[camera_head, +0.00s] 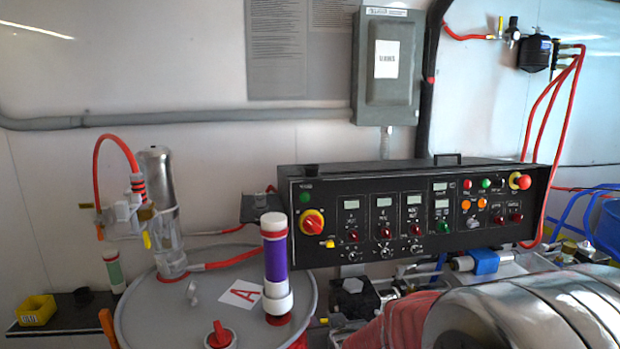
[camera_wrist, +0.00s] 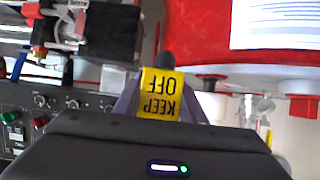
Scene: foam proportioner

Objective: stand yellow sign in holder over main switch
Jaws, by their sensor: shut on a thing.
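The yellow sign (camera_wrist: 158,92) with "KEEP OFF" in black letters is between the fingers of my gripper (camera_wrist: 160,108) in the wrist view, its text upside down there. My gripper is shut on it. I cannot make out my gripper or this sign in the head view. The main switch, a red knob on a yellow plate (camera_head: 312,222), is at the left end of the black control panel (camera_head: 345,185).
A grey drum (camera_head: 150,315) with a purple-banded tube (camera_head: 275,258) standing on it is left of the panel. A silver ribbed body (camera_head: 530,315) fills the lower right. A small yellow bin (camera_head: 36,310) is at far left. A grey box (camera_head: 388,75) hangs above.

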